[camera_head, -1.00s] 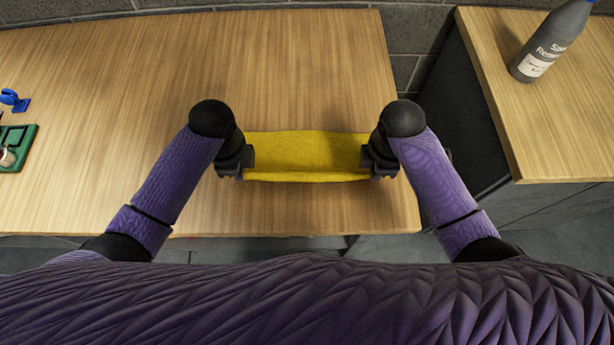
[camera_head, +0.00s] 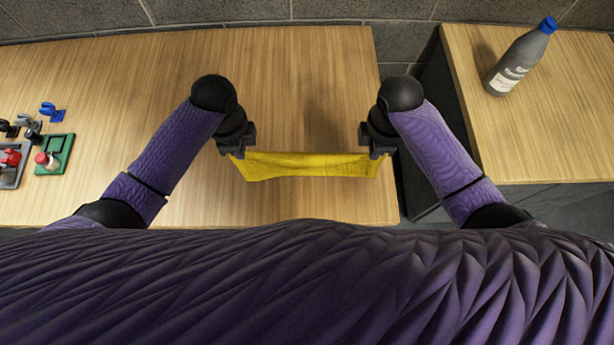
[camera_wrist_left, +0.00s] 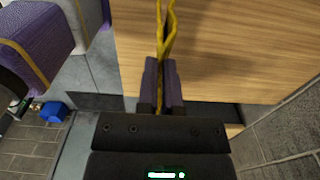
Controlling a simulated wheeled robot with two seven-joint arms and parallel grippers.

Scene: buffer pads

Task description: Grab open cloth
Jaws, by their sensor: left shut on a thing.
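A yellow cloth (camera_head: 306,166) is stretched between my two grippers in the head view, hanging as a narrow band in front of me. My left gripper (camera_head: 236,146) is shut on its left upper corner. My right gripper (camera_head: 377,144) is at its right upper corner and appears shut on it; its fingertips are not clear. In the left wrist view, the left fingers (camera_wrist_left: 162,84) are closed around the cloth (camera_wrist_left: 166,32), seen edge-on and slightly folded.
The wooden table (camera_head: 120,90) beneath is bare in the middle. Green (camera_head: 55,154) and grey (camera_head: 12,165) trays with small parts stand at its left. A grey bottle with a blue cap (camera_head: 518,62) stands on a separate table at the right, across a gap.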

